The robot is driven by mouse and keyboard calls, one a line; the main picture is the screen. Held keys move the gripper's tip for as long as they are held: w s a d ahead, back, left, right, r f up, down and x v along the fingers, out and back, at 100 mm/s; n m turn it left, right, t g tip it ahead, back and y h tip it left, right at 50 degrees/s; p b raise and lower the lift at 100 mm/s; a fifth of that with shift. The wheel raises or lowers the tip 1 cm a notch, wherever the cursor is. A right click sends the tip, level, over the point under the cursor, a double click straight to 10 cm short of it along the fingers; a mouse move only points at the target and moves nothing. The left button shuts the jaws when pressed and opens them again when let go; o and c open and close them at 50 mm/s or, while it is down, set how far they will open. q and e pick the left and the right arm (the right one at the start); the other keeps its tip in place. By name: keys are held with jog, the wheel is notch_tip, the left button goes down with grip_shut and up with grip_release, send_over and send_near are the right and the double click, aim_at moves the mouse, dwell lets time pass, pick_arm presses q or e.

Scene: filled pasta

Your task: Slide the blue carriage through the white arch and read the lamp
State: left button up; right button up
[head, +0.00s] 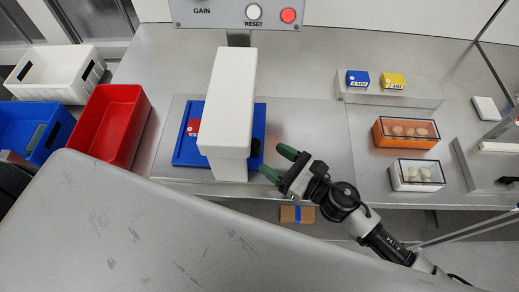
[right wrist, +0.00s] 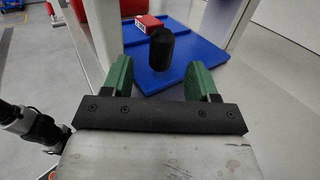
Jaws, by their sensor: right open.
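The blue carriage (head: 180,155) is a flat blue plate lying under the white arch (head: 233,85), showing on both sides of it. It carries a red block (head: 194,127) left of the arch and a black knob (head: 255,147) at the right, close to the arch. My right gripper (head: 278,163) is open, its green fingers just right of the knob. In the right wrist view the black knob (right wrist: 161,48) stands upright between the fingertips in the picture; contact is not visible. A panel holds a white round part (head: 253,11) and a red one (head: 288,15); which is the lamp is unclear. My left gripper is not in view.
Red (head: 111,125), blue (head: 48,116) and white (head: 62,70) bins stand at the left. At the right are an orange box (head: 405,147), a white box (head: 396,186) and a ledge (head: 372,98) with blue and yellow blocks.

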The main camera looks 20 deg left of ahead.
jog(key=b+v, duration=0.1)
jog(key=v, duration=0.3)
dwell(0.5)
